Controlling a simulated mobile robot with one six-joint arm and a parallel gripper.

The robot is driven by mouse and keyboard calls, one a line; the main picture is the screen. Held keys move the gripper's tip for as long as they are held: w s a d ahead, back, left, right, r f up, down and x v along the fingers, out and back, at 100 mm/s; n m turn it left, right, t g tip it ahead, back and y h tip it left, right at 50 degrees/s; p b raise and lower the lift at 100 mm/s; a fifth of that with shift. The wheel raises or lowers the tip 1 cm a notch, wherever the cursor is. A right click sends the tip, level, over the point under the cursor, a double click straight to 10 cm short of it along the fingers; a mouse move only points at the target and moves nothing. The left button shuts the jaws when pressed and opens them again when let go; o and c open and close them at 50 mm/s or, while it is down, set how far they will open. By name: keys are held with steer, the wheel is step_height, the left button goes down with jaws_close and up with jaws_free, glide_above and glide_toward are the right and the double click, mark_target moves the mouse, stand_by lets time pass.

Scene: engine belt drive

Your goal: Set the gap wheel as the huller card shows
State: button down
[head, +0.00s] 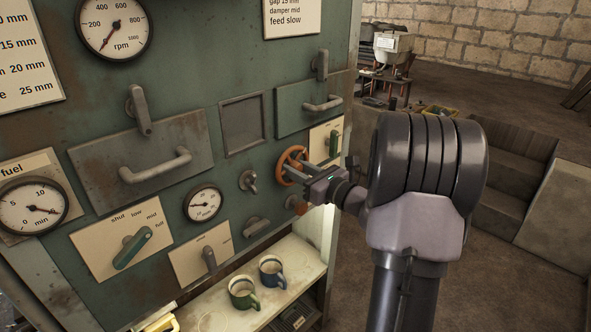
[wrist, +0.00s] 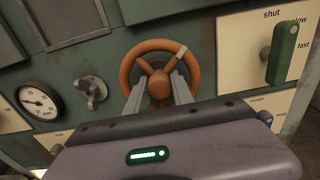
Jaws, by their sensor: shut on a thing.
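The orange handwheel (head: 292,160) is on the right part of the green panel. In the wrist view the wheel (wrist: 138,48) faces me, with spokes, a round hub and a pale mark on its upper right rim. My gripper (wrist: 158,86) is shut on the wheel, its fingers on either side of the hub and lower spoke. In the head view my gripper (head: 289,172) reaches it from the right. A card (head: 292,14) at the top reads "gap 15 mm, damper mid, feed slow". Another card (head: 25,60) at left lists mm values, partly cut off.
A lever with shut, slow and fast marks (wrist: 284,52) stands right of the wheel. A small gauge (wrist: 38,103) and a grey knob (wrist: 92,92) are left. Two mugs (head: 258,282) stand on the shelf below. Handles and latches stick out from the panel.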

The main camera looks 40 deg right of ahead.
steer(key=c, duration=1.4)
jaws_free()
steer(key=s, duration=0.5)
steer(key=s+d+p, duration=0.1)
steer(key=s, duration=1.1)
steer(key=shift+s+d+p, duration=0.15)
steer(key=shift+s+p, duration=0.05)
steer(key=shift+p, duration=0.15)
